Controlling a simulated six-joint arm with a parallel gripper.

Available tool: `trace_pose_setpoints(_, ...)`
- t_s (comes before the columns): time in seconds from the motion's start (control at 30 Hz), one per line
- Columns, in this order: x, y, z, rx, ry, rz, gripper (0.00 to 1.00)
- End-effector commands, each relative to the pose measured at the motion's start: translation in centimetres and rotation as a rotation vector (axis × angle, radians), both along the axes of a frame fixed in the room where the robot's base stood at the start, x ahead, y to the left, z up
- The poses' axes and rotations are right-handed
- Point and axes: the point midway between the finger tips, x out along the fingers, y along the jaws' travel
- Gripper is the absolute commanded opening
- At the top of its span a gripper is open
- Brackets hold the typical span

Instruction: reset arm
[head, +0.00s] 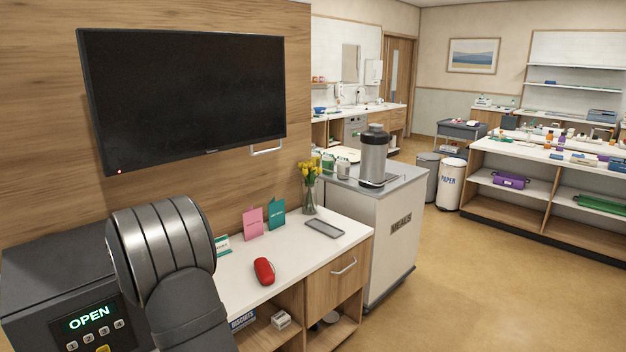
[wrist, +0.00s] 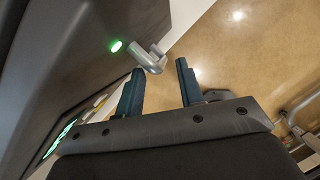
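My gripper (wrist: 160,68) shows in the wrist view with its two dark fingers apart and nothing between them. In the head view my arm is at the lower left and the gripper itself is out of sight. A dark grey safe-like box (head: 40,250) stands at the left of the head view, its display (head: 88,318) reading OPEN above number keys. In the wrist view a dark front (wrist: 90,50) with a green light (wrist: 116,46) and a grey metal handle (wrist: 150,58) lies beside the gripper. The handle is near the left fingertip; I cannot tell whether they touch.
A white bedside counter (head: 240,285) holds a red case (head: 264,271), a phone-like slab (head: 325,228), cards and a flower vase (head: 309,195). A MEALS cart (head: 390,245) stands behind it. A wall screen (head: 185,95) hangs above. The floor at right (head: 480,290) is clear.

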Motion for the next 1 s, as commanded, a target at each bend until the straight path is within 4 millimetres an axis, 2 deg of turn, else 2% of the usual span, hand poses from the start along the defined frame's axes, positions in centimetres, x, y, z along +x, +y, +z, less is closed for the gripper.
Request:
trace_pose_setpoints(0.03, 0.4, 0.1, -1.1, -0.002, 0.003, 0.0, 0.34)
trace_pose_setpoints(0.17, 1.3, 0.3, -3.5, -0.002, 0.004, 0.001, 0.34)
trace_pose_setpoints(0.67, -6.2, -4.2, -3.1, -0.002, 0.002, 0.003, 0.34)
trace_pose_setpoints(1.0, -12.7, -6.2, -3.1, 0.0, 0.001, 0.004, 0.34)
